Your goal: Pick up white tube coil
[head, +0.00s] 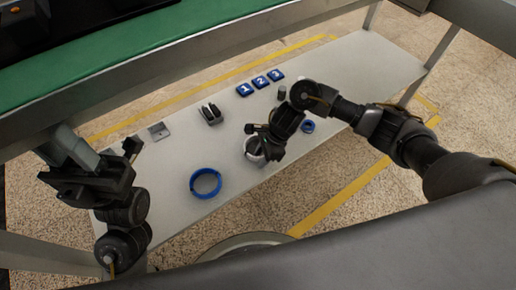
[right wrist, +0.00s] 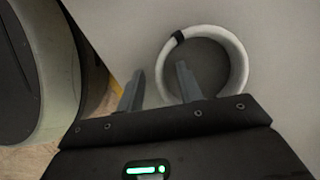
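The white tube coil (right wrist: 243,62) is a pale ring with a dark band at its top left, lying flat on the table in the right wrist view. In the head view the coil (head: 250,157) is partly hidden under my right gripper (head: 258,140). In the right wrist view my right gripper (right wrist: 160,88) is open and empty. One finger appears over the inside of the ring, the other outside its left rim; whether they touch it is unclear. My left gripper (head: 88,178) is at the left end of the table, away from the coil, its opening unclear.
A large blue ring (head: 206,184) lies left of the coil and a small blue ring (head: 308,126) to its right. Blue number tiles (head: 260,81), a dark clip-like object (head: 211,113) and a grey plate (head: 159,131) lie further back. A green-topped beam (head: 150,45) crosses above the table.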

